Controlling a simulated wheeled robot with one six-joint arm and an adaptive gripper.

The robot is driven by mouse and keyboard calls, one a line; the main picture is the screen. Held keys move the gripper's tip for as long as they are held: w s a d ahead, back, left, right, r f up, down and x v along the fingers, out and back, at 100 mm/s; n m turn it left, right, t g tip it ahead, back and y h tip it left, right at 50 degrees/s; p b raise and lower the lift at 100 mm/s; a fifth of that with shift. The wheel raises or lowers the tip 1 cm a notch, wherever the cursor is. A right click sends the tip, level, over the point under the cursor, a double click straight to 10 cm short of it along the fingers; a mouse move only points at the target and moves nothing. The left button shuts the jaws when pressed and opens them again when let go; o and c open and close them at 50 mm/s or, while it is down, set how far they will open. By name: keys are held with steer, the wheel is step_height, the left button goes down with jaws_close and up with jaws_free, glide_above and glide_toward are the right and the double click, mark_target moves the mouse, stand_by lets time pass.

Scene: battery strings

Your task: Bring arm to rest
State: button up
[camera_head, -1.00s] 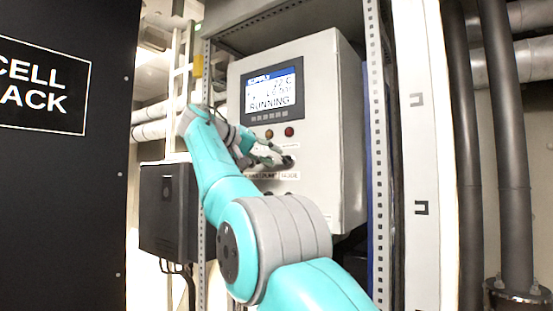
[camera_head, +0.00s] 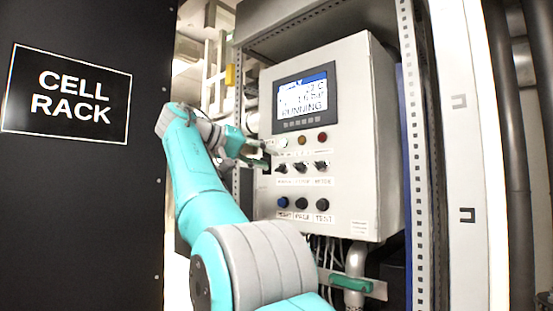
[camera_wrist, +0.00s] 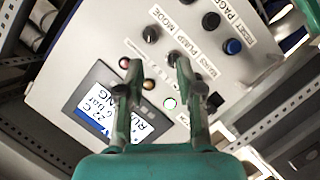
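My gripper (camera_head: 262,154) is at the left edge of the grey control box (camera_head: 350,130), beside the lamp row and the upper knobs. In the wrist view my gripper (camera_wrist: 155,62) has its two fingers apart, with nothing held between them. The box face lies beyond the fingers, and no finger clearly touches it. My teal arm reaches up from the bottom of the head view and bends toward the box. The screen (camera_head: 301,95) reads RUNNING and also shows in the wrist view (camera_wrist: 100,115).
Dark knobs (camera_head: 301,168) and push buttons (camera_head: 302,204) sit on the box face. A white lamp (camera_wrist: 170,103) is lit. A black CELL RACK panel (camera_head: 80,180) stands left. A perforated rack post (camera_head: 416,150) stands right. A green-handled pipe valve (camera_head: 352,284) is below the box.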

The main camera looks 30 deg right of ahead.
steer(key=shift+a, duration=0.35)
